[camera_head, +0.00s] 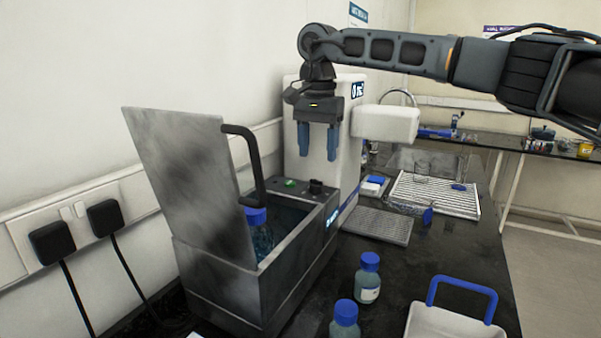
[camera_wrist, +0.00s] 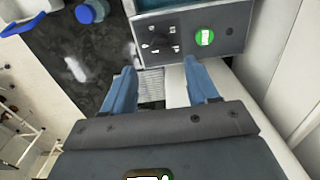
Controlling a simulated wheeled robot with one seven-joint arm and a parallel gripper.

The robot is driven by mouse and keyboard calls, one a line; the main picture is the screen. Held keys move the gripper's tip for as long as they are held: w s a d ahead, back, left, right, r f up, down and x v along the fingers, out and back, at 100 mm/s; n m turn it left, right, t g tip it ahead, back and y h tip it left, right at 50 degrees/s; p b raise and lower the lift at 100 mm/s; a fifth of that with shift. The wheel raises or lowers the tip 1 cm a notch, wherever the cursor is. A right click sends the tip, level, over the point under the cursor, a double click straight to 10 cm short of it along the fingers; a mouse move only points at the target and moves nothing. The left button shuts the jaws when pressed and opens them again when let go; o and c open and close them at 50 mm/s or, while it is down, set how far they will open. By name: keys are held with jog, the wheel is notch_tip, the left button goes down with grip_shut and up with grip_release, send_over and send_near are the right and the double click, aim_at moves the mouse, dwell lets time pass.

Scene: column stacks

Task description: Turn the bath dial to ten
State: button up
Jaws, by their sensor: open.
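The bath (camera_head: 235,290) is a grey metal tank on the black bench, its lid tilted up and open. Its dark dial (camera_head: 316,187) sits on the control panel at the back, right of a round green element (camera_head: 290,183). In the wrist view the dial (camera_wrist: 159,43) has pale marks around it and the green element (camera_wrist: 205,38) lies to its right; the dial's setting is too small to read. My gripper (camera_head: 319,152) is open and empty, blue fingers pointing down above the panel, apart from the dial. In the wrist view the fingertips (camera_wrist: 159,68) lie below the dial.
A blue-capped bottle (camera_head: 262,238) stands inside the bath. Two more bottles (camera_head: 368,280) (camera_head: 344,320) and a white container with a blue handle (camera_head: 460,315) stand at the front right. A white machine (camera_head: 354,95) stands close behind my gripper. The lid (camera_head: 185,180) rises to the left.

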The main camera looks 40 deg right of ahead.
aim_at(316, 186)
jog(key=shift+w+f, duration=0.1)
jog(key=shift+f, duration=0.2)
jog(key=shift+f+p, duration=0.8)
jog(key=shift+f, duration=2.75)
jog(key=shift+c, duration=0.4)
jog(key=c, duration=1)
jog(key=shift+o, duration=0.2)
